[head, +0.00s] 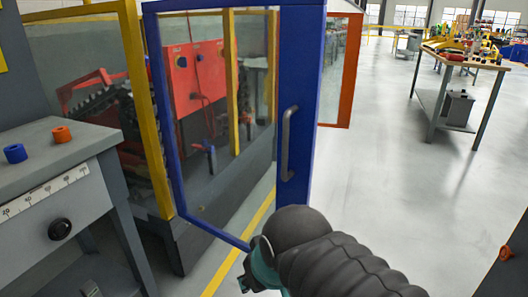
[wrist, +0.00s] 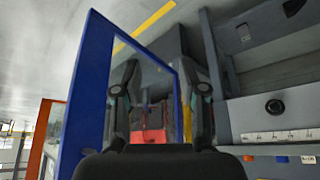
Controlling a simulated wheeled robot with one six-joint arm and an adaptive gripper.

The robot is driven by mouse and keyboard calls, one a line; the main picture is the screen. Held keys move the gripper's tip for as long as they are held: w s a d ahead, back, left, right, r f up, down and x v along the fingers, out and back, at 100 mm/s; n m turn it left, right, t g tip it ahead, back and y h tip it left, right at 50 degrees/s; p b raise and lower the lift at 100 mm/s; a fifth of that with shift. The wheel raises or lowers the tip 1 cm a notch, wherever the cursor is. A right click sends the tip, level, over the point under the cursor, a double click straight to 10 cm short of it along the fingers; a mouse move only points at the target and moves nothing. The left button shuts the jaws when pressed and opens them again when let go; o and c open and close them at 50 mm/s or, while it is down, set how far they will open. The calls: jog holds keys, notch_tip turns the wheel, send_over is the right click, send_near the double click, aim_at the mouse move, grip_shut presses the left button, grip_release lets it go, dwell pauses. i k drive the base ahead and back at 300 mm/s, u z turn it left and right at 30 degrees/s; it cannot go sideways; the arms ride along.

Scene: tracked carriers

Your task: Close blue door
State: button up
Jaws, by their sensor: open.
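The blue door (head: 300,90) has a blue frame around a clear pane and a grey bar handle (head: 288,143) on its wide right post. It stands swung out at an angle from the yellow-framed enclosure. My gripper (head: 256,270) is below the door's lower edge in the head view, mostly hidden behind my dark arm. In the wrist view my gripper (wrist: 161,85) is open, its two fingers apart with nothing between them. The blue door's post (wrist: 85,95) is left of the fingers there, and its pane spreads behind them. The handle is not visible in the wrist view.
The yellow frame (head: 146,110) and a red machine (head: 195,75) are behind the door. A grey bench (head: 50,165) with blue and orange rings stands at left. An orange-framed door (head: 341,75) is beyond. Open floor (head: 400,170) lies to the right, before a workbench (head: 455,60).

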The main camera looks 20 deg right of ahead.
aim_at(302, 22)
jog(key=z, duration=0.05)
jog(key=i, duration=1)
jog(key=z, duration=0.05)
jog(key=k, duration=0.5)
jog(key=z, duration=0.85)
jog(key=k, duration=0.65)
jog(key=u, duration=0.5)
